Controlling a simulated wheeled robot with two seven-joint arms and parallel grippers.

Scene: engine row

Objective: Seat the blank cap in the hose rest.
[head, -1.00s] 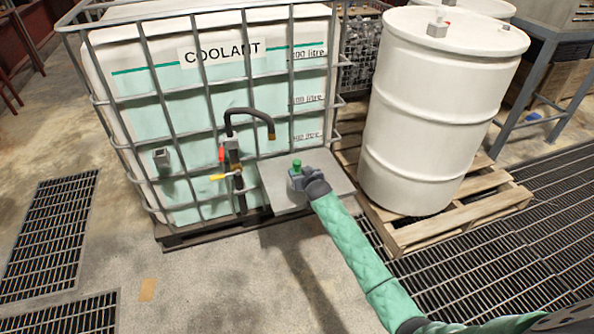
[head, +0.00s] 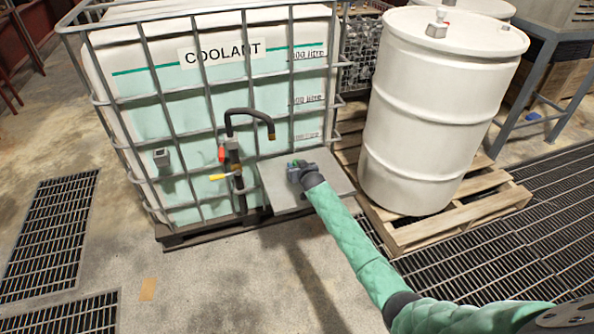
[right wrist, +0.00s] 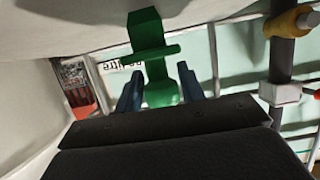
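The green blank cap shows in the right wrist view (right wrist: 158,65), with its rounded end between the two blue fingers. My right gripper (right wrist: 160,92) looks shut on that end. The flange and a square block stick out beyond the fingertips. In the head view, my right gripper (head: 294,168) is in front of the coolant tank, over the grey shelf (head: 283,197), with only a little green showing. A small grey box-shaped holder (head: 161,157), apparently the hose rest, is on the tank's cage at left, well apart from the gripper. My left gripper is not in view.
A white drum (head: 430,120) stands on a wooden pallet (head: 465,220) at right. The floor in front is open.

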